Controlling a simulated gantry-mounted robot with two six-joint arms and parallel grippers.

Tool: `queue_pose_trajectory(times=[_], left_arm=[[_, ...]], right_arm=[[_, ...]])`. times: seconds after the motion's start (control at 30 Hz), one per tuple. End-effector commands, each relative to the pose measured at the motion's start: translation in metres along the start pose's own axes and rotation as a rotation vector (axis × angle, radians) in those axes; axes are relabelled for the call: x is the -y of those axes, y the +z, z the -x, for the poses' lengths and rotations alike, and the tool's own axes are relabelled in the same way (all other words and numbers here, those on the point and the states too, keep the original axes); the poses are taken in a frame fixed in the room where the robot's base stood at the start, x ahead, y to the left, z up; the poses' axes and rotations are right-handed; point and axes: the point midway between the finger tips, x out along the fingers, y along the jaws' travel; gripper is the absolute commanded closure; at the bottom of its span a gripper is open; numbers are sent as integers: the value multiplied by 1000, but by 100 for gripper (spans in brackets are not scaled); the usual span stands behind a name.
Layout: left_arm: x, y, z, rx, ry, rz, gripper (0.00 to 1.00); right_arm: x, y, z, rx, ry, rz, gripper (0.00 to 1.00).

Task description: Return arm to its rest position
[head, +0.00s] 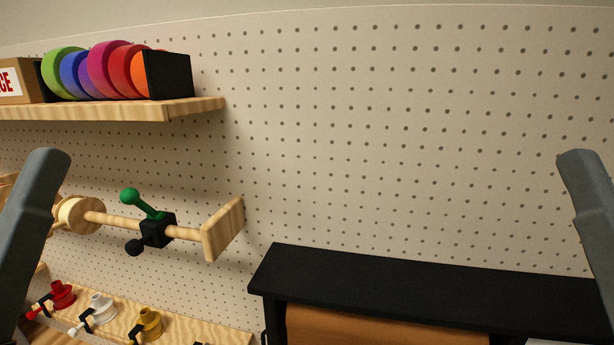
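Only grey links of my two arms show in the head view, one at the left edge and one at the right edge. Both run down and out of the frame. Neither gripper shows, so what they hold or touch is hidden. Neither arm link visibly holds anything.
A wooden shelf (120,109) with coloured rolls (105,70) and a black block (168,75) is upper left. Below are a wooden rod with an end plate (222,229), a black clamp (158,230) and small spools (102,307). A black-topped stand (430,275) holds brown paper (385,326). Pegboard (420,130) stands behind.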

Motion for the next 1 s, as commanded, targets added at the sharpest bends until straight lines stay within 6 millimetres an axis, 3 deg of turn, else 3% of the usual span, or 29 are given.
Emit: queue_pose_trajectory(times=[0.03, 0.1, 0.3, 1.0], left_arm=[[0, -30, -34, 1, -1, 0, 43], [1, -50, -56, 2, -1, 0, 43], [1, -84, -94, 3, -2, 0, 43], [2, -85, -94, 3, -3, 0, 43]], right_arm=[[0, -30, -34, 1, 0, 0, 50], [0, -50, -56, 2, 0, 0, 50], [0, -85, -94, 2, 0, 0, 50], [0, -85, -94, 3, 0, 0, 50]])
